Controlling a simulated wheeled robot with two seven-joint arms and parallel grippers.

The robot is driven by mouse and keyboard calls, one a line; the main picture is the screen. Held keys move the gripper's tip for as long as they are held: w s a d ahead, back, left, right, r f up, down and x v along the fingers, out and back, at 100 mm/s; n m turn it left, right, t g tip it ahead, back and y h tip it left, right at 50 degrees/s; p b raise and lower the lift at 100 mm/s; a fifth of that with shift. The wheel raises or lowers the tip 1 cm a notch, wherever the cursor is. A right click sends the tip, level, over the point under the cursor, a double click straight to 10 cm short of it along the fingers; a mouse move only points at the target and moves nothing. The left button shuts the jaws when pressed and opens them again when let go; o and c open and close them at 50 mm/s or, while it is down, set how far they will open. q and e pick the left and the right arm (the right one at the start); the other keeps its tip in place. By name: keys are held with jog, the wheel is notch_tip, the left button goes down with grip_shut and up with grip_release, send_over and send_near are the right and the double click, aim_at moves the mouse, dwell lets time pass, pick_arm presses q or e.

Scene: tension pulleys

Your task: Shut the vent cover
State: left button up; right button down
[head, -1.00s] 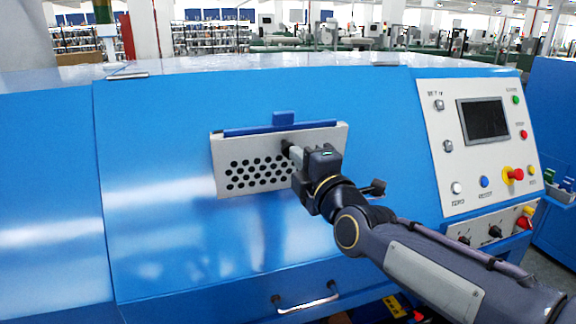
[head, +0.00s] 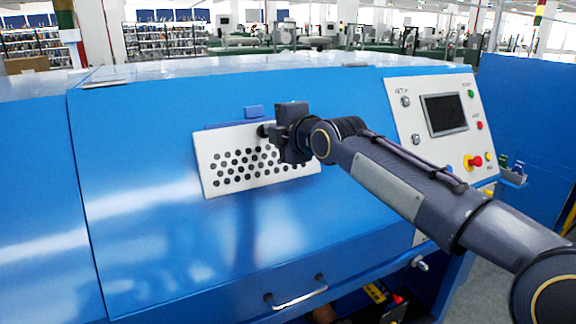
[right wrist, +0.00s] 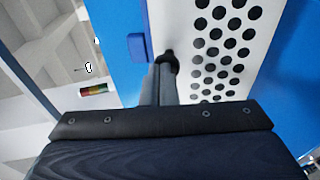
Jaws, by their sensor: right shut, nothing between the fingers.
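The vent cover (head: 250,163) is a pale panel with rows of round black holes on the sloped blue front of a machine. A blue strip (head: 222,124) shows along its top edge, with a small blue tab (head: 254,112) above. My right gripper (head: 268,130) is shut and empty, its tips at the cover's upper edge. In the right wrist view, the closed fingers (right wrist: 163,75) reach a small black part (right wrist: 169,57) beside the holes of the cover (right wrist: 205,70); I cannot tell whether they touch. My gripper and arm hide the cover's upper right corner. My left gripper is not in view.
A control panel (head: 437,118) with a dark screen and coloured buttons is to the right, partly behind my right arm. A metal handle (head: 300,298) juts from the lower front. The blue surface left of the cover is clear.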

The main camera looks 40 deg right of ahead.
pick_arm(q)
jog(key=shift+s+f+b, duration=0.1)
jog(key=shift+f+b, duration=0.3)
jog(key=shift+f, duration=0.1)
pick_arm(e)
jog(key=shift+w+d+r, duration=0.15)
jog(key=shift+w+r, duration=0.05)
jog(key=shift+w, duration=0.55)
jog(key=shift+w+d+r, duration=0.15)
jog(key=shift+w, duration=0.55)
